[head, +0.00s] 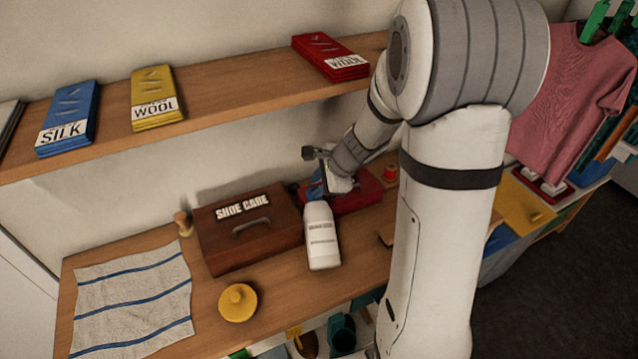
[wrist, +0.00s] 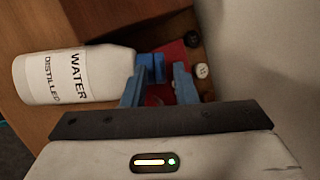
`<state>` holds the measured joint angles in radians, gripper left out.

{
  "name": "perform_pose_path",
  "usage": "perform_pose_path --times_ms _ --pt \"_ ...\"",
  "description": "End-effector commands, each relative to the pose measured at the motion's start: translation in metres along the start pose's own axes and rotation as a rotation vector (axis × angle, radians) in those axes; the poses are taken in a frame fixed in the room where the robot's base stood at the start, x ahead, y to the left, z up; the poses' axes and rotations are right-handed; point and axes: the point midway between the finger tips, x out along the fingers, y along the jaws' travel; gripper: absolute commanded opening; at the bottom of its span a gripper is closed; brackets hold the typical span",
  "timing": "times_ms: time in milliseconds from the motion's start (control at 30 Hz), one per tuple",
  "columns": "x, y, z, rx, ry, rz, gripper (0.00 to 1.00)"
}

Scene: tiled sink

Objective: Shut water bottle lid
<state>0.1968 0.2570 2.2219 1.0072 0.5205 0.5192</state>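The water bottle (head: 321,238) is white with a printed label and stands upright on the wooden counter in the head view. In the wrist view the bottle (wrist: 75,78) lies sideways across the left, reading "WATER DISTILLED". A blue part at its mouth end, seemingly the lid (wrist: 158,68), shows there. How far the lid is open I cannot tell. My gripper (wrist: 157,88) has blue fingers spread apart, with the lid near the gap between their tips. Nothing is clearly held. In the head view my gripper (head: 322,180) is just above and behind the bottle top.
A brown shoe care box (head: 225,238) stands left of the bottle, with a red box (head: 365,193) behind it. A yellow round object (head: 238,302) and a striped cloth (head: 132,300) lie at the left. A shelf (head: 215,95) with folded packs runs above.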

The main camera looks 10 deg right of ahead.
Motion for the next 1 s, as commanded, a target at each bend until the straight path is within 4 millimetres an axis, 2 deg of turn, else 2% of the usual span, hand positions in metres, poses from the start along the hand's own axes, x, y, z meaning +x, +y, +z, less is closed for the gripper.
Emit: perform_pose_path --times_ms 267,700,1000 --pt "-0.004 -0.001 0.000 0.000 0.000 -0.002 0.25" --pt "-0.069 -0.001 0.000 0.000 0.000 -0.003 0.25" --pt "-0.078 0.000 0.000 0.001 0.000 0.000 0.25"
